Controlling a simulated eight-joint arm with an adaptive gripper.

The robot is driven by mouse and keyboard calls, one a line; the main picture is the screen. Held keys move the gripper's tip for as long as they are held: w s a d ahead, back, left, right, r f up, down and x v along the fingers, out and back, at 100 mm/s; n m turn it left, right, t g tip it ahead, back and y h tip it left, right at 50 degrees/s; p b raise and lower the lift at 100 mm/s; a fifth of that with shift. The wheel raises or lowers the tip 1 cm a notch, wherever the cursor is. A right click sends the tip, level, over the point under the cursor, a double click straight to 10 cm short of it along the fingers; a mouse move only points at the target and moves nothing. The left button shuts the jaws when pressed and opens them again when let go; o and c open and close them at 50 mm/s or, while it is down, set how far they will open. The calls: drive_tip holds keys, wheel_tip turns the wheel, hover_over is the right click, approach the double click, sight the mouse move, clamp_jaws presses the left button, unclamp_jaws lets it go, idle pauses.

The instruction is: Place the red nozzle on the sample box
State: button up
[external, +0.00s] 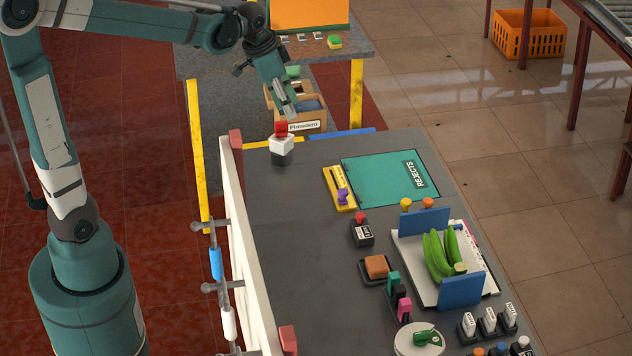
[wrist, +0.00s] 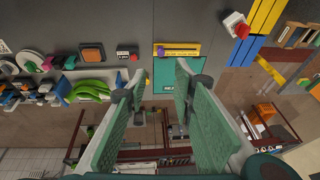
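A red piece (external: 281,128) sits on top of a white block with a dark base (external: 282,148) at the table's far left corner; it shows in the wrist view at upper right (wrist: 238,19). Another small red piece (external: 360,216) sits on a labelled black holder (external: 362,235) mid-table; I cannot tell which is the nozzle. I cannot identify the sample box with certainty. My gripper (external: 287,104) appears just above the far red piece in the external view; the depth gap is unclear. In the wrist view my fingers (wrist: 160,76) are apart with nothing held between them.
A teal REJECTS mat (external: 385,178) and yellow tray (external: 339,189) lie right of the white block. A white tray with green bananas (external: 440,253) and several small holders fill the near right. A pale raised wall (external: 238,230) edges the left. The table's left middle is clear.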

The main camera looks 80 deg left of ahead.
drive_tip(key=s+d+t, duration=0.1)
drive_tip(key=s+d, duration=0.8)
drive_tip(key=d, duration=0.4)
drive_tip(key=s+d+t+h, duration=0.1)
drive_tip(key=s+d+t, duration=0.1)
drive_tip(key=s+d, duration=0.6)
drive_tip(key=d, duration=0.5)
drive_tip(key=shift+s+f+t, duration=0.3)
drive_tip(key=shift+s, duration=0.1)
